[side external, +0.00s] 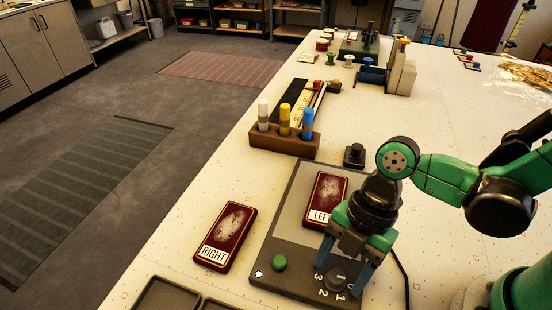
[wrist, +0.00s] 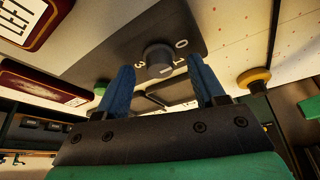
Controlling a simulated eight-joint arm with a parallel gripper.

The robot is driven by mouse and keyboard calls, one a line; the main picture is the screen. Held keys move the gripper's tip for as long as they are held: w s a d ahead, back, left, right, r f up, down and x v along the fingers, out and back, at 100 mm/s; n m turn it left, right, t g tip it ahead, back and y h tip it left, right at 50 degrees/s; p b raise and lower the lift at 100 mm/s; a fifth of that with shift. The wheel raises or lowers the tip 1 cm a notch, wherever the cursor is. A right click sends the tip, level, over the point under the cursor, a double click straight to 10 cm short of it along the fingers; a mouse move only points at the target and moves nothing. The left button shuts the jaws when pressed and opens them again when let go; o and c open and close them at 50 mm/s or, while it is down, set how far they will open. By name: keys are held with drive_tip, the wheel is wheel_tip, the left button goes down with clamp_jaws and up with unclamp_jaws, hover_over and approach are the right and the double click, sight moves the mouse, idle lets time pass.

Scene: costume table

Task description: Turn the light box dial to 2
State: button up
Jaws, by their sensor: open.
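The light box (side external: 285,262) is a dark flat box with a pale panel, lying at the table's near edge. Its round black dial (side external: 335,281) sits at the lower right, with the numbers 0 to 3 around it. The dial also shows in the wrist view (wrist: 158,57), with 3, 0 and 1 readable and 2 not visible. I cannot tell which number the dial's mark faces. My gripper (side external: 345,266) is open above the dial, its blue fingers on either side of it. In the wrist view the fingers (wrist: 161,66) show gaps to the dial.
A dark red plate marked LEFT (side external: 326,200) lies on the light box's panel. A similar RIGHT plate (side external: 225,237) lies to its left. A green button (side external: 279,262) is left of the dial. A wooden holder (side external: 284,142) with capped bottles stands behind. A black cable runs at the right.

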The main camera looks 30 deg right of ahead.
drive_tip(key=shift+c, duration=0.2)
clamp_jaws()
drive_tip(key=shift+m, duration=0.4)
drive_tip(key=m+t, duration=0.1)
drive_tip(key=m, duration=0.3)
drive_tip(key=m+t, duration=0.1)
drive_tip(key=shift+s+m+t, duration=0.25)
drive_tip(key=shift+m+t, duration=0.05)
drive_tip(key=shift+m, duration=0.1)
drive_tip(key=m+t, duration=0.1)
drive_tip(key=m, duration=0.1)
drive_tip(key=m+t, duration=0.1)
drive_tip(key=m, duration=0.2)
drive_tip(key=shift+s+h, duration=0.2)
drive_tip(key=shift+h, duration=0.1)
drive_tip(key=m, duration=0.2)
drive_tip(key=m+t+h, duration=0.1)
drive_tip(key=m, duration=0.1)
drive_tip(key=m+h, duration=0.1)
drive_tip(key=m, duration=0.1)
drive_tip(key=shift+s+a+m, duration=0.15)
drive_tip(key=shift+a+m, duration=0.1)
drive_tip(key=shift+m, duration=0.05)
drive_tip(key=m+h, duration=0.1)
drive_tip(key=m, duration=0.1)
drive_tip(key=m+h, duration=0.1)
drive_tip(key=m, duration=0.2)
drive_tip(key=shift+a+m+t, duration=0.2)
drive_tip(key=shift+m+t, duration=0.1)
